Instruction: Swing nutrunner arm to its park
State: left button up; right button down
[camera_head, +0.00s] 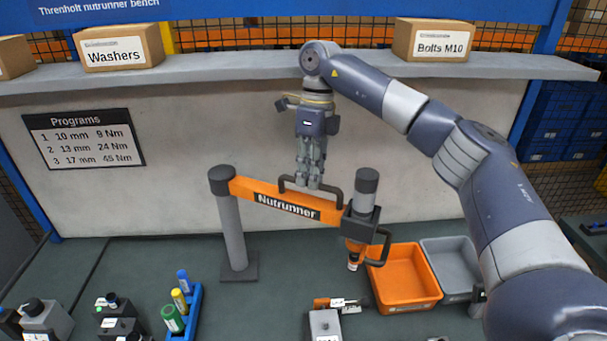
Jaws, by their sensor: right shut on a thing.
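The nutrunner arm is an orange beam (240,190) labelled "Nutrunner". It pivots on a grey post (233,235) at its left and reaches right across the bench. A dark grey tool head (365,200) hangs at its right end, pointing down above the bench. A black bar handle (333,191) rises from the top of the beam. My right gripper (309,180) comes down from above and is shut on this handle near its middle. The fingers hide part of the handle. No park holder can be made out with certainty. My left gripper is not in view.
An orange bin (405,275) and a grey bin (450,262) stand right of the tool head. A grey block fixture (325,325) is at the front. A blue rack (190,305) with sockets stands front left. A shelf (230,68) with boxes crosses behind.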

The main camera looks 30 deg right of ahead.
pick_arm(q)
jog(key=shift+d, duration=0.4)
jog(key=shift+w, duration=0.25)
pick_arm(e)
jog(key=c, duration=1.6)
grip_release()
